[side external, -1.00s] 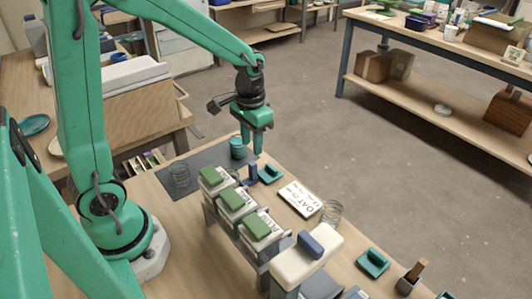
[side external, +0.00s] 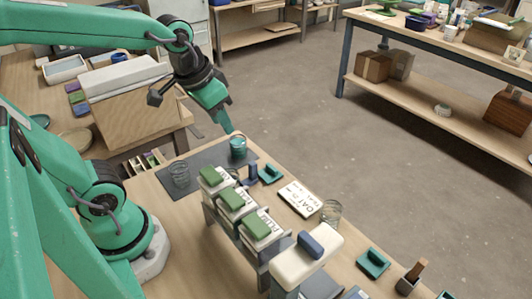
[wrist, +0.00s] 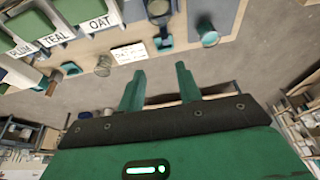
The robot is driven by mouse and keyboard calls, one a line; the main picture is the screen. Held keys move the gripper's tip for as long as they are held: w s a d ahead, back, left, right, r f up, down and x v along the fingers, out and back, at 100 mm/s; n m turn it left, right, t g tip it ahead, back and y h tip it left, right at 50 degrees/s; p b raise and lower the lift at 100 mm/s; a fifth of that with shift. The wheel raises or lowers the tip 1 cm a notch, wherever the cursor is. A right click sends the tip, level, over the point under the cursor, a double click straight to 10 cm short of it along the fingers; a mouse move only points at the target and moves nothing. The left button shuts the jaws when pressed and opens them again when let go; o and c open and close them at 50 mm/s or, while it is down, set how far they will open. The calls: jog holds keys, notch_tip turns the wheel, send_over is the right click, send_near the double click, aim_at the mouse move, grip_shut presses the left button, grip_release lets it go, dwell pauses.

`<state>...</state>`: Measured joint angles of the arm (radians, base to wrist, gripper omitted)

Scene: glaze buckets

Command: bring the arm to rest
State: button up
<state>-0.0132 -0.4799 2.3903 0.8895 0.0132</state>
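My gripper (side external: 226,124) is raised at the back left of the near workbench, a little above and behind a small teal bucket (side external: 238,148). The bucket stands on the dark mat (side external: 203,158). In the wrist view my gripper (wrist: 160,78) has its two teal fingers spread apart with nothing between them. The teal bucket also shows there (wrist: 207,36), beyond the fingers and to the right. In the side view the fingers overlap, and I cannot see the gap.
A rack of white bins with green lids (side external: 232,202) runs along the bench. Open floor lies right of the bench.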

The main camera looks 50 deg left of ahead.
jog(key=shift+t, duration=0.8)
jog(key=shift+s+d+r, duration=0.1)
jog(key=shift+s+r, duration=0.2)
jog(key=shift+s, duration=0.4)
jog(key=shift+s+d+r, duration=0.1)
jog(key=shift+s+r, duration=0.25)
jog(key=shift+s, duration=0.35)
jog(key=shift+s+r, duration=0.3)
jog(key=shift+s, duration=0.4)
